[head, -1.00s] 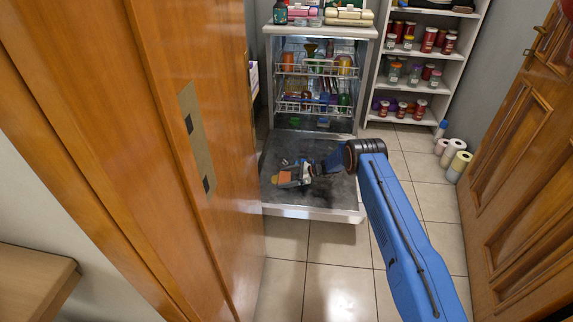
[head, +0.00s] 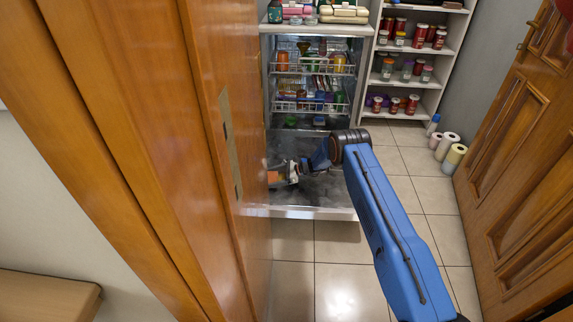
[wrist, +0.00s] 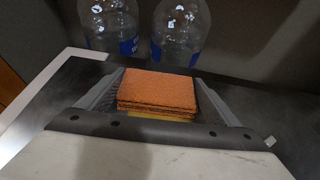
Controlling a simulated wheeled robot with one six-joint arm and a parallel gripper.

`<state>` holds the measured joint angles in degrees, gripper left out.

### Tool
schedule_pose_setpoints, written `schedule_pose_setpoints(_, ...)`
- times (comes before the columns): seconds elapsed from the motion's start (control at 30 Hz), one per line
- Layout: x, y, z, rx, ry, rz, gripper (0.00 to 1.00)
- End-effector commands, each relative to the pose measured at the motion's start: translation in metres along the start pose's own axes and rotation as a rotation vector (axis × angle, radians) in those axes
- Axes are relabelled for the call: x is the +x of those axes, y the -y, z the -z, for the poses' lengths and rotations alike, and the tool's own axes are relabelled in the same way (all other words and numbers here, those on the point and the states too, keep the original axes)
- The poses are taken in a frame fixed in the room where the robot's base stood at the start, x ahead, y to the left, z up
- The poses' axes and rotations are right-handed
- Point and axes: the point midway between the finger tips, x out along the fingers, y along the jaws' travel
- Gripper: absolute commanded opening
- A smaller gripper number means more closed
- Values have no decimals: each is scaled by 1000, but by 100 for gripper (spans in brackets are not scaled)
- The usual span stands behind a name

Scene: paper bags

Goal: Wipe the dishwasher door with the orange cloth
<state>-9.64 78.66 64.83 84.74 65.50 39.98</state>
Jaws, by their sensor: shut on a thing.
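The dishwasher door (head: 325,190) is folded down flat in front of the open dishwasher, its grey inner face up. My gripper (head: 282,174) is low over the left part of this door, beside the edge of the wooden door. The orange cloth (head: 272,177) shows at its tip. In the wrist view my gripper (wrist: 158,82) is shut on the orange cloth (wrist: 158,90), a folded stack with a yellowish layer below. The dark door surface (wrist: 55,100) lies around it. Whether the cloth touches the surface is hard to tell.
A wooden door (head: 215,120) at the left hides the dishwasher door's left side. Loaded racks (head: 310,105) are inside the dishwasher. Two clear bottles (wrist: 180,35) stand beyond the cloth. Shelves of jars (head: 410,70) and paper rolls (head: 450,150) are right.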

Motion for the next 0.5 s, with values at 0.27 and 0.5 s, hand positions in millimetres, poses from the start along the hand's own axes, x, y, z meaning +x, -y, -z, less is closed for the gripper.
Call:
schedule_pose_setpoints(0.27,-19,-2,8,-3,0,-1,64)
schedule_pose_setpoints(0.5,-34,-5,15,-2,0,-6,64)
